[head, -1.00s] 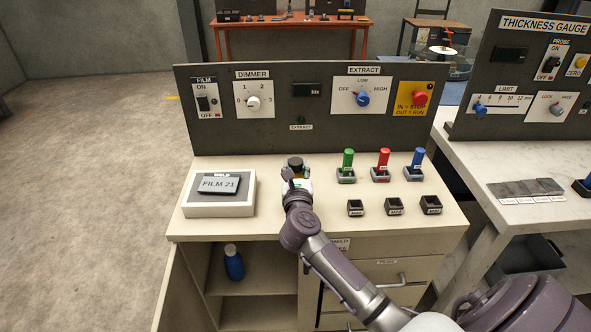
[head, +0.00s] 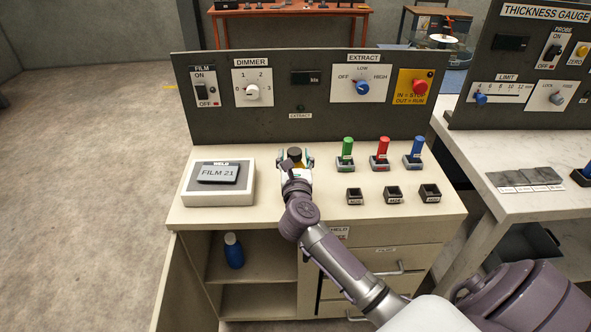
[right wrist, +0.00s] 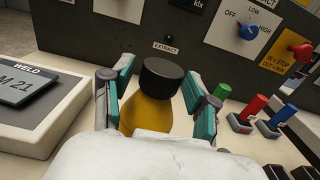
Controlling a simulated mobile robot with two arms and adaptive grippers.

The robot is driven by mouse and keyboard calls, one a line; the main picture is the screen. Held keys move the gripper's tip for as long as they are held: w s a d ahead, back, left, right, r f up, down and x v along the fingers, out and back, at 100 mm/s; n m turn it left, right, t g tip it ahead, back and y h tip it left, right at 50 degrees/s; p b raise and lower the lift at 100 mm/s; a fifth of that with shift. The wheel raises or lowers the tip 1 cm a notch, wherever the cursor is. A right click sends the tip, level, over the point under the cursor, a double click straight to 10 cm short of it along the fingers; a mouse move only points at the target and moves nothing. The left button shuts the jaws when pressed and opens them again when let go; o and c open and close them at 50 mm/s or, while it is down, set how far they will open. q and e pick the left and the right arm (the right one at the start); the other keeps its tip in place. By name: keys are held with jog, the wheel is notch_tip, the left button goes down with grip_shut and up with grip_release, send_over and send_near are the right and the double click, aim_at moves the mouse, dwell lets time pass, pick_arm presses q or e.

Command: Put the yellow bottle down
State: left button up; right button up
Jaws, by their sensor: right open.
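The yellow bottle with a black cap (head: 295,154) stands upright on the bench top, left of the coloured pegs. In the right wrist view the yellow bottle (right wrist: 146,112) is between the teal-lined fingers of my right gripper, with a gap showing by the cap. My right gripper (head: 295,160) is open around the bottle. The bottle's base is hidden behind my wrist, so its contact with the bench is not seen directly. My left gripper is not in view.
The film box (head: 219,197) lies left of the bottle. Green (head: 347,148), red (head: 382,149) and blue (head: 417,148) pegs stand in holders to the right, with small empty sockets in front. The dark control panel (head: 312,124) rises behind. A blue bottle (head: 234,254) stands on the shelf below.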

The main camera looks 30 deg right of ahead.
jog(key=b+v, duration=0.1)
jog(key=v, duration=1)
jog(key=shift+s+a, duration=0.25)
jog(key=shift+f, duration=0.15)
